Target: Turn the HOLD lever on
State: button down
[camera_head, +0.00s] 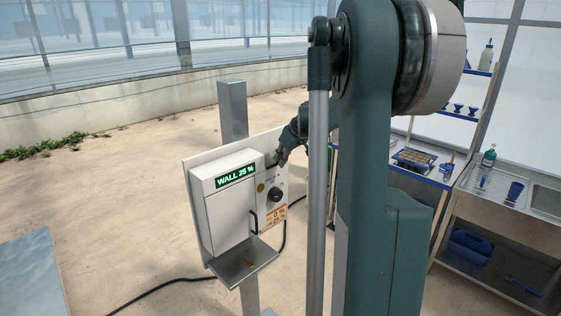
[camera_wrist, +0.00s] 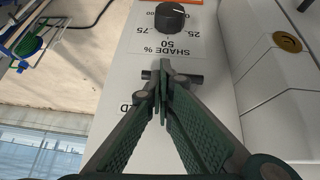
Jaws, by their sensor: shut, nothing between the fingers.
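The HOLD lever (camera_wrist: 190,78) is a short dark bar lying crosswise on the white panel in the wrist view. Its middle is partly hidden behind my fingertips. The end of a label, a letter D (camera_wrist: 125,109), shows upside down beside my fingers; the rest is covered. My gripper (camera_wrist: 162,92) is shut and empty, its tips together at the lever. I cannot tell whether they touch it. In the head view my gripper (camera_head: 281,158) is at the upper part of the control panel (camera_head: 271,151), and the lever cannot be made out there.
A black SHADE % dial (camera_wrist: 170,17) is close by on the panel. The white box (camera_head: 229,205) beside it has a "WALL 25 %" display (camera_head: 235,175), a dark handle (camera_head: 253,221) and a shelf (camera_head: 243,262) below. A post (camera_head: 233,110) stands behind. Benches are at right.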

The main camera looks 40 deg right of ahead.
jog(key=shift+f, duration=0.1)
dwell(0.3)
jog(key=shift+w+r+p, duration=0.1)
jog(key=shift+r+p, duration=0.25)
jog(key=shift+r, duration=0.35)
jog(key=shift+r, duration=0.1)
jog(key=d+v, duration=0.1)
jog(key=v, duration=1.3)
jog(key=shift+a+p, duration=0.25)
jog(key=shift+p, duration=0.1)
jog(key=s+f+t+b, duration=0.1)
jog(key=s+f+t, duration=0.3)
jog(key=s+f, duration=0.1)
jog(key=shift+s+f, duration=0.2)
jog(key=shift+f, duration=0.1)
